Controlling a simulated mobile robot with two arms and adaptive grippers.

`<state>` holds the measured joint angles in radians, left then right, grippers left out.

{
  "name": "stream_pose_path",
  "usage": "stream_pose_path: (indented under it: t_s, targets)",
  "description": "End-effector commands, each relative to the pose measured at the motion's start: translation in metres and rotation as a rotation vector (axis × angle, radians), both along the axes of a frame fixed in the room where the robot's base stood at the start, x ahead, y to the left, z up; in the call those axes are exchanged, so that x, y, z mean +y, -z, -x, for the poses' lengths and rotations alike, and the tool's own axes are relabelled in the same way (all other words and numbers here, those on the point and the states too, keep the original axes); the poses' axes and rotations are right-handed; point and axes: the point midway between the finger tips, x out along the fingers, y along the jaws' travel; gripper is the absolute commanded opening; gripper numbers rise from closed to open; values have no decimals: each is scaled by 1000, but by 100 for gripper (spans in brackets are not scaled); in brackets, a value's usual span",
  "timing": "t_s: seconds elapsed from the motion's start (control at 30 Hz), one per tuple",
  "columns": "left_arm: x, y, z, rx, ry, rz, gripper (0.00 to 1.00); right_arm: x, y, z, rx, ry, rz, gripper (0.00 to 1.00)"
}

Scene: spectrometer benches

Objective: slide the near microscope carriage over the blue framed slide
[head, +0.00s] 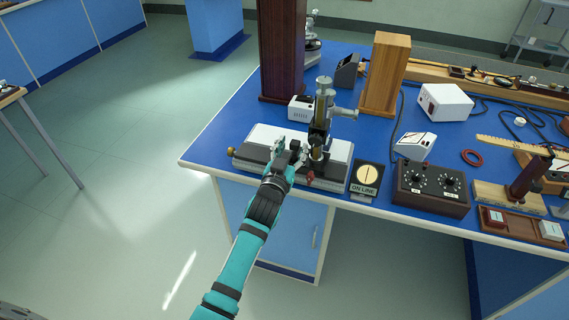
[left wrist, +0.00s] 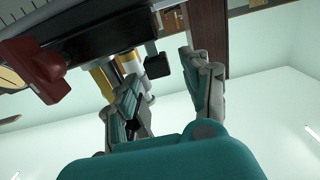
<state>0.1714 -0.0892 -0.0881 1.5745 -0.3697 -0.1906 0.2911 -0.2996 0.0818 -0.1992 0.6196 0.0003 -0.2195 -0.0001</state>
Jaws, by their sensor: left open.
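The near microscope (head: 323,110) stands upright on its carriage, on a long bench with pale plates and dark rails (head: 337,175) at the blue table's near left corner. My left gripper (head: 287,150) is at the front of this bench, just left of the microscope's foot. In the left wrist view its two fingers (left wrist: 160,75) are spread, with a small black block (left wrist: 160,66) showing beyond the gap. I cannot tell whether they touch it. A red part (left wrist: 45,68) hangs at left there. I cannot make out the blue framed slide. My right gripper is not in view.
An ON LINE dial (head: 366,178) and a dark two-knob box (head: 432,188) stand right of the bench. A dark wooden column (head: 282,50) and a light wooden block (head: 386,75) rise behind.

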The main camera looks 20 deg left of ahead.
Motion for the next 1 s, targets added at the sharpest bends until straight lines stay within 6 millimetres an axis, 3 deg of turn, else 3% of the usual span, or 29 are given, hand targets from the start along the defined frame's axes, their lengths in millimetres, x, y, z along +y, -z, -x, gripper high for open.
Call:
stream_pose_path:
  t_s: [0.2, 0.4, 0.6, 1.0]
  targets:
    - [2, 1, 50, 3, 0, 1, 48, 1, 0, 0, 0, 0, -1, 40]
    - [3, 1, 81, 2, 0, 0, 48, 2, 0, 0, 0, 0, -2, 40]
    - [3, 0, 91, 1, 0, 1, 48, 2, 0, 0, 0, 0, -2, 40]
    - [3, 0, 91, 1, 0, 0, 48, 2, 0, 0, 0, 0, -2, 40]
